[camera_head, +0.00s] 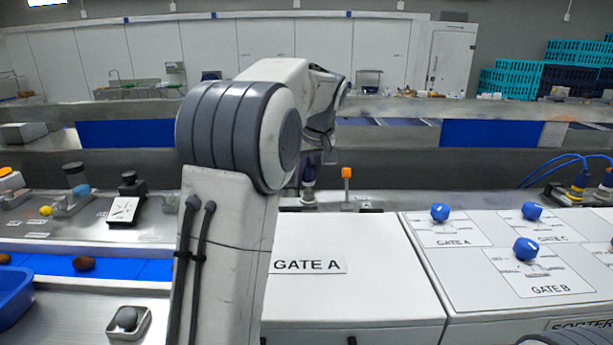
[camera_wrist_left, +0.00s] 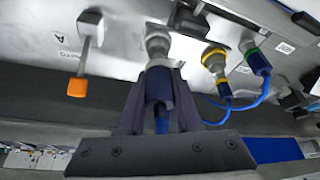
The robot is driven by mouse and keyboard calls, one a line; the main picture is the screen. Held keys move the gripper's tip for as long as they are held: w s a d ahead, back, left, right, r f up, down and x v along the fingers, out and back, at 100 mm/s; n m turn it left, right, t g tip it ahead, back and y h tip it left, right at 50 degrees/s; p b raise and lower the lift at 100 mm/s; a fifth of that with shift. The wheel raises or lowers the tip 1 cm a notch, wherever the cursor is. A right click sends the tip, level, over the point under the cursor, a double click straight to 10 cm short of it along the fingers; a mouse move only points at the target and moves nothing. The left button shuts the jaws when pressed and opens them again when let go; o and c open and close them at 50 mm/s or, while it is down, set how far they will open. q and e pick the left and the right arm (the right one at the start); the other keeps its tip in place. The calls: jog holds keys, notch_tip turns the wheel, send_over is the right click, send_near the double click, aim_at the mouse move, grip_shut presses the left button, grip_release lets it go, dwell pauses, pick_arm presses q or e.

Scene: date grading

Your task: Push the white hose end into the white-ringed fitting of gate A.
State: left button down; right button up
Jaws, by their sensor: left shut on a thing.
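My left gripper (camera_wrist_left: 158,75) is shut on the dark blue hose end (camera_wrist_left: 158,88), with blue hose showing between the fingers. The hose end points at a pale, white-ringed fitting (camera_wrist_left: 157,42) on the metal panel and lines up with it. The two look in contact or nearly so; I cannot tell how deep the end sits. In the head view the left gripper (camera_head: 309,185) is small and partly behind my own arm, at the back edge behind the GATE A cover (camera_head: 350,275). My right gripper is not in view.
A lever with an orange handle (camera_wrist_left: 77,88) stands left of the fitting; it also shows in the head view (camera_head: 346,173). Yellow-ringed (camera_wrist_left: 214,58) and green-ringed (camera_wrist_left: 252,52) connectors with blue hoses are close on the right. Blue knobs (camera_head: 440,212) stand on the sorter panel.

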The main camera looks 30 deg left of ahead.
pick_arm(q)
jog(key=shift+f+b, duration=0.85)
jog(key=shift+f, duration=0.35)
dwell(0.4)
jog(key=c, duration=1.4)
grip_release()
jog(key=o, duration=1.2)
jog(key=shift+r, duration=0.15)
jog(key=shift+r+p, duration=4.7)
jog(key=shift+r, duration=0.25)
